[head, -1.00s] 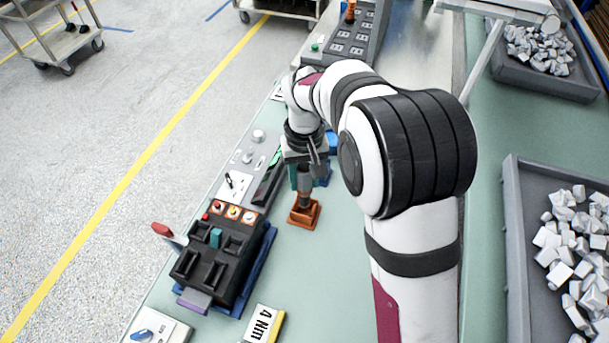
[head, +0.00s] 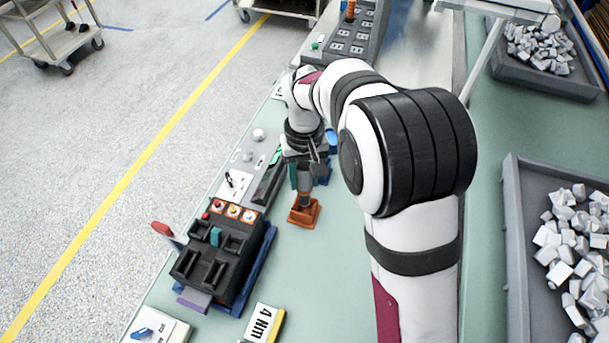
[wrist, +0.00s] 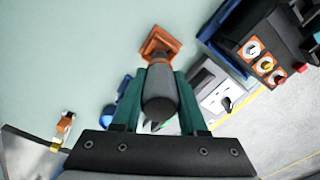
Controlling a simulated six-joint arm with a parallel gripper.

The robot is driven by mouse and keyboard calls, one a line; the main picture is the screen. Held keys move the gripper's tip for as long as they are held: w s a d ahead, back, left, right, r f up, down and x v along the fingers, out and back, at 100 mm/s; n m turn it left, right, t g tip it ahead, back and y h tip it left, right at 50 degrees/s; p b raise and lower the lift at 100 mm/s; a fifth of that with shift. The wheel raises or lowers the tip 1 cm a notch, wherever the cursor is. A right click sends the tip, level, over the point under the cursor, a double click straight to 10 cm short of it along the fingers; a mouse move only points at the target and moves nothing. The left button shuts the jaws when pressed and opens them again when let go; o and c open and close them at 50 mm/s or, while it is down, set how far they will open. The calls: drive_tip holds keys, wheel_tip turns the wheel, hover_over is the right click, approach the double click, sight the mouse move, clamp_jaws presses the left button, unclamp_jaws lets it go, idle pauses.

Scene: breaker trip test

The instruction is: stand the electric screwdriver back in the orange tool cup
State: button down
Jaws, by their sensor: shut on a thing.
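The orange tool cup (head: 304,213) stands on the green bench, right of the black test fixture. It also shows at the top of the wrist view (wrist: 160,42). The grey electric screwdriver (wrist: 159,97) is upright, its lower end at the cup's mouth and seemingly inside it; the cup wall hides the tip. My gripper (head: 304,178) is above the cup, shut on the screwdriver's body. In the wrist view the teal fingers of my gripper (wrist: 158,95) lie on both sides of the screwdriver.
The black fixture (head: 217,252) with buttons stands left of the cup. A grey panel (head: 243,173) is behind it. A "4 Nm" sign (head: 264,324) lies in front. A grey bin of pale parts (head: 515,250) is at the right. Bench around the cup's right side is clear.

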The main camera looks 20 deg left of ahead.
sight(304, 192)
drive_tip(key=shift+f, duration=2.65)
drive_tip(key=shift+c, duration=1.9)
unclamp_jaws()
wheel_tip(304, 192, up, 16)
drive_tip(key=shift+f, duration=0.1)
drive_tip(key=s+d+r+m+y, duration=0.1)
drive_tip(key=s+d+r+m, duration=0.2)
drive_tip(key=s+d+m, duration=0.75)
drive_tip(key=s+d+f+m, duration=0.1)
drive_tip(key=s+d+f, duration=0.3)
drive_tip(key=s+d, duration=0.6)
drive_tip(key=s, duration=0.3)
drive_tip(key=shift+y, duration=0.4)
